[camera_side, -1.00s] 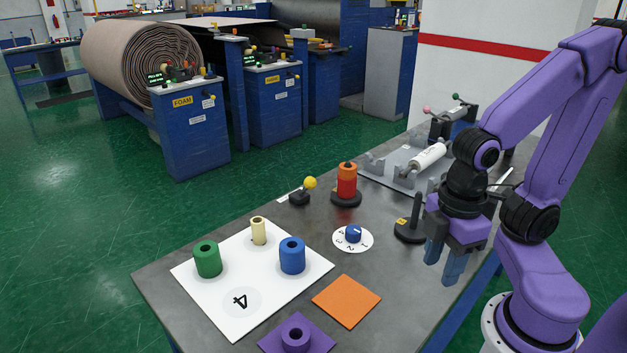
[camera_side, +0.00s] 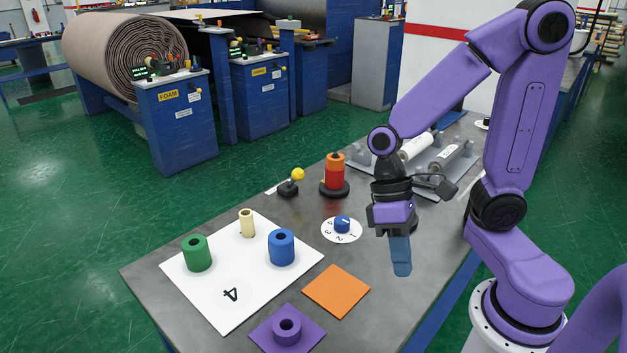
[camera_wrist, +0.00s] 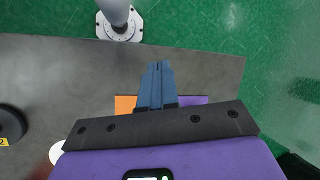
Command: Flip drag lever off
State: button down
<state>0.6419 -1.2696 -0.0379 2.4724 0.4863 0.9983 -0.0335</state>
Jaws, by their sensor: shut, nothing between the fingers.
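A small lever with a yellow ball knob (camera_side: 298,174) stands on a black base at the table's far left edge, its stick leaning right. A white label lies beside it, too small to read, so I cannot confirm that it is the drag lever. My gripper (camera_side: 401,271) points down above the right part of the table, well to the right of the lever and apart from it. Its blue fingers are together and empty; they also show in the wrist view (camera_wrist: 157,76). The lever does not show in the wrist view.
An orange and red stack (camera_side: 335,173) stands between the lever and my gripper. A numbered dial (camera_side: 342,224) is nearer. A white mat (camera_side: 205,296) holds green, cream and blue rolls. An orange square (camera_side: 337,291) and a purple roll (camera_side: 287,325) lie in front.

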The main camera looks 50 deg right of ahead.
jog(key=w+a+f+m+t+y, duration=0.1)
jog(key=w+a+m+t+y, duration=0.1)
jog(key=w+m+y, duration=0.5)
jog(key=w+a+m+t+y, duration=0.1)
jog(key=w+m+t+y, duration=0.15)
jog(key=w+m, duration=0.7)
jog(key=w+d+f+m+t, duration=0.2)
jog(key=w+d+m+t, duration=0.5)
jog(key=w+m+t, duration=0.15)
jog(key=d+f+m+t+h, duration=0.2)
jog(key=d+m+h, duration=0.1)
jog(key=d, duration=0.3)
jog(key=w+d+f+m+t+h, duration=0.1)
jog(key=d+f+m+t+h, duration=0.1)
jog(key=d+m, duration=0.3)
jog(key=d+f+m+t+h, duration=0.1)
jog(key=d+m+h, duration=0.3)
jog(key=d, duration=0.3)
jog(key=shift+w+f+t+h, duration=0.15)
jog(key=shift+f+t+h, duration=0.2)
jog(key=shift+f+t, duration=0.05)
jog(key=shift+d+f+m, duration=0.1)
jog(key=shift+d+m, duration=0.2)
jog(key=shift+d, duration=0.1)
